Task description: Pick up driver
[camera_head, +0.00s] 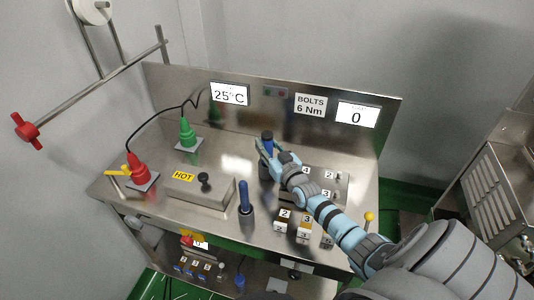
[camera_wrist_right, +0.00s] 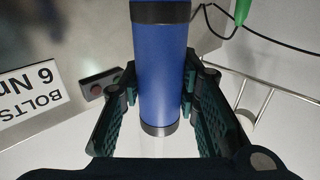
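A blue cylindrical driver with dark ends (camera_head: 267,137) stands upright on the steel bench, left of the numbered fixture. In the right wrist view the blue driver (camera_wrist_right: 162,75) fills the space between the fingers. My right gripper (camera_head: 267,152) reaches it from the right and its fingertips (camera_wrist_right: 161,90) press on both sides, so it looks shut on the driver. The driver's lower part is partly hidden by the gripper in the head view. My left gripper is not in view.
A second, slimmer blue handle (camera_head: 244,192) stands in a dark holder nearer the front. A HOT box (camera_head: 198,189) with a black knob, a red cone (camera_head: 138,170) and a green cone (camera_head: 187,134) stand to the left. Numbered blocks (camera_head: 283,218) sit at the front right.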

